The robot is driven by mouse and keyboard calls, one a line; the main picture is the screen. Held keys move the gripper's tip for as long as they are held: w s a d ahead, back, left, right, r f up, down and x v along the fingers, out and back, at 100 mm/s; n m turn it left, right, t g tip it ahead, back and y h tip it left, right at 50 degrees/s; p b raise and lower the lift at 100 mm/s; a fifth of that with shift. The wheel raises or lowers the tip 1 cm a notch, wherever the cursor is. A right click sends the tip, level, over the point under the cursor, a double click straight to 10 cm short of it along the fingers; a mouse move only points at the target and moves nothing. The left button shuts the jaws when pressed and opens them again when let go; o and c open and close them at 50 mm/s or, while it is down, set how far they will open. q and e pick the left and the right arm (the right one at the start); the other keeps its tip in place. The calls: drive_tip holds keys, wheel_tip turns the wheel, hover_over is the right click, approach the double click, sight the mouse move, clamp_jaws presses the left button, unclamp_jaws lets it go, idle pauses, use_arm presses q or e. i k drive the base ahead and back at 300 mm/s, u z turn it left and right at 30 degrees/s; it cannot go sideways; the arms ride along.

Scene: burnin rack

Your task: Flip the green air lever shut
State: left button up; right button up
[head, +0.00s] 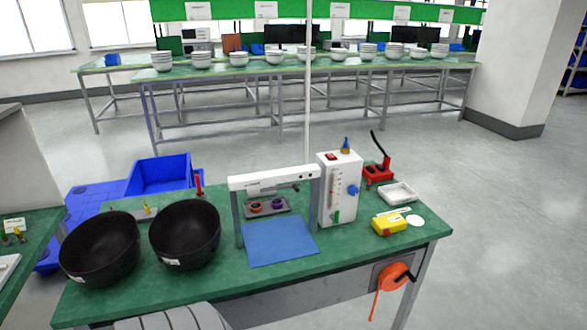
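A white upright box (338,195) stands on the green-topped table, right of the middle. A small green lever (337,216) shows low on its front and looks roughly upright; it is too small to tell its exact position. The box also has a blue knob (353,190), a red switch at the top left and a narrow vertical gauge. A brass and blue fitting (346,146) sits on its top. Neither of my grippers is in view.
Left of the box stand a white-topped frame (272,181), a blue mat (280,242) and two black bowls (100,248). To its right are a red-handled tool (378,172), a white tray (397,194) and a yellow device (388,225). An orange reel (394,277) hangs at the front right.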

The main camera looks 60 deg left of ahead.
sight(335, 218)
drive_tip(key=u, duration=1.2)
drive_tip(key=k, duration=0.3)
drive_tip(key=u, duration=0.45)
drive_tip(key=i, duration=0.35)
drive_tip(key=z, duration=0.15)
drive_tip(key=k, duration=0.65)
drive_tip(key=z, duration=0.55)
drive_tip(key=i, duration=0.95)
drive_tip(key=u, duration=0.25)
